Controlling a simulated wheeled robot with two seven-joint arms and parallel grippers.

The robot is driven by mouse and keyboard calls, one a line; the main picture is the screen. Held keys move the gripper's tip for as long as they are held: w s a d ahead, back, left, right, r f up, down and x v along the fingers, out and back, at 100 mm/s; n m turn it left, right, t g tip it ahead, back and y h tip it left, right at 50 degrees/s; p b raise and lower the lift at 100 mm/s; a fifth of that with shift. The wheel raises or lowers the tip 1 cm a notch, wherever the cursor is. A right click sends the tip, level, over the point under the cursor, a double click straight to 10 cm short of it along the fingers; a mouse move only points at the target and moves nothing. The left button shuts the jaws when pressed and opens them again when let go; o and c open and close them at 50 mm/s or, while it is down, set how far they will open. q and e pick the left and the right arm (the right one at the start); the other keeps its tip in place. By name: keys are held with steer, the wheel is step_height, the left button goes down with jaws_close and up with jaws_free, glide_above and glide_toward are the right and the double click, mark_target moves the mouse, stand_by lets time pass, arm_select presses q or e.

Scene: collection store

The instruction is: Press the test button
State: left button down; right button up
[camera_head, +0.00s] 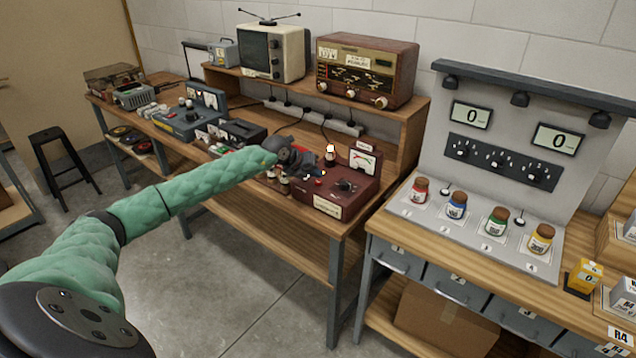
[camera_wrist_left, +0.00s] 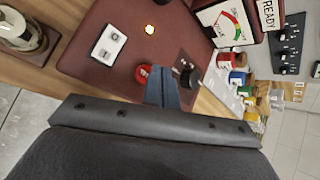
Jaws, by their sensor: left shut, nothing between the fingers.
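The maroon test box (camera_head: 318,206) stands on the wooden bench. A dial gauge (camera_wrist_left: 231,27) and a READY sign (camera_wrist_left: 269,14) stand at the box's back. My right gripper is not in view.
An old television (camera_head: 275,52) and a radio (camera_head: 366,70) stand on the shelf behind. A power strip (camera_head: 312,116) runs below them. To the right, another bench holds several coloured jars under two displays reading 0. Other devices line the bench at left.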

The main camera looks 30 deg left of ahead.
mark_target(316, 183)
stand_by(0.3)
arm_select(q)
steer(key=shift+f+b, duration=0.4)
steer(key=shift+f+b, duration=0.35)
steer(key=shift+f, duration=0.1)
stand_by(0.8)
steer(key=shift+r, duration=0.9)
steer(key=shift+r+p, duration=0.1)
steer(key=shift+p, duration=0.2)
steer(key=shift+r+p, duration=0.65)
steer(key=shift+r, duration=1.75)
steer(key=shift+d, duration=0.1)
